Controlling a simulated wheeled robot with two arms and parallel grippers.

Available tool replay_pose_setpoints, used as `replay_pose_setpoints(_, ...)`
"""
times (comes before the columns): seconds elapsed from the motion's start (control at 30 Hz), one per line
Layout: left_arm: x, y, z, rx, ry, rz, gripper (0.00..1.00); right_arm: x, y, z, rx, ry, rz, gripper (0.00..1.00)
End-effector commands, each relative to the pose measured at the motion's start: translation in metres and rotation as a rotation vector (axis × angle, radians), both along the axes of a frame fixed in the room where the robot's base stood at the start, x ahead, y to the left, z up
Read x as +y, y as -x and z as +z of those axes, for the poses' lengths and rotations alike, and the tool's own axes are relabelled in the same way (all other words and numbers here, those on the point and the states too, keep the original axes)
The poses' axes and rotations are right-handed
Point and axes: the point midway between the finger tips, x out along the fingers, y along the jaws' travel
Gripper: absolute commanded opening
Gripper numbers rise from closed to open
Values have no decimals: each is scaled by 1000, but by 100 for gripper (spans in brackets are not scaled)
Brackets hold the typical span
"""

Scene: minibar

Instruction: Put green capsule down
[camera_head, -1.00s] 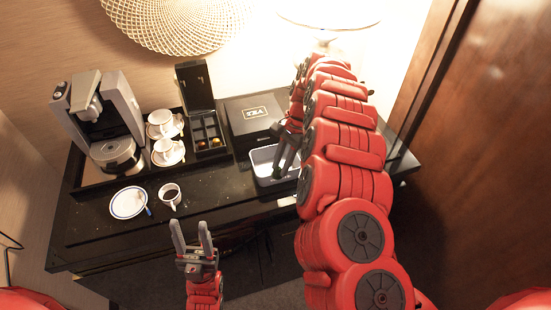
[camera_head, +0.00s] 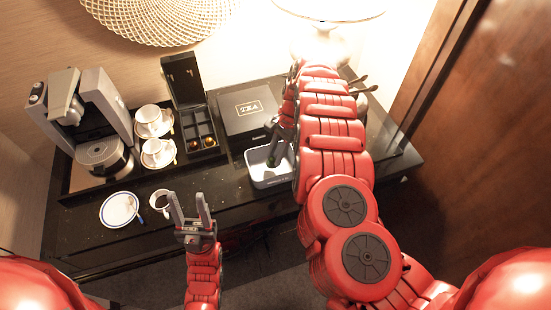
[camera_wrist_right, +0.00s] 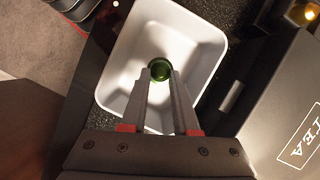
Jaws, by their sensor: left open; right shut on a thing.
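The green capsule (camera_wrist_right: 159,68) shows in the right wrist view between the fingertips of my right gripper (camera_wrist_right: 160,76), over the inside of a white bin. My right gripper is shut on it. In the head view my right gripper (camera_head: 274,160) reaches down into the white bin (camera_head: 262,183); the capsule cannot be made out there. The bin's wall also shows in the right wrist view (camera_wrist_right: 203,45). My left gripper (camera_head: 189,212) is open and empty in front of the counter's front edge.
The black tea box (camera_head: 247,108) stands behind the bin. Left of it are an open capsule box (camera_head: 201,127), cups on saucers (camera_head: 157,152), a coffee machine (camera_head: 92,120), a plate (camera_head: 119,210) and a coffee cup (camera_head: 160,201). A lamp (camera_head: 325,45) stands behind my right arm.

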Motion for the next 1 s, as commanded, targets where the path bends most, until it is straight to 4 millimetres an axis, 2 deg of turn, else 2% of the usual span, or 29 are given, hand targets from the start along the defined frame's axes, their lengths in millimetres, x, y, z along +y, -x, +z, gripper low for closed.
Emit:
replay_pose_setpoints(0.3,0,0,10,0,0,0,50,-1,1,-31,2,2,1,0)
replay_pose_setpoints(0.7,0,0,6,0,0,0,50,0,1,-37,2,-1,0,0)
replay_pose_setpoints(0.73,0,0,8,0,0,0,50,0,1,-35,2,-1,1,34)
replay_pose_setpoints(0.87,0,0,8,0,0,0,50,0,1,-35,2,-1,1,57)
replay_pose_setpoints(1.0,0,0,8,0,0,0,50,0,1,-35,2,-1,1,59)
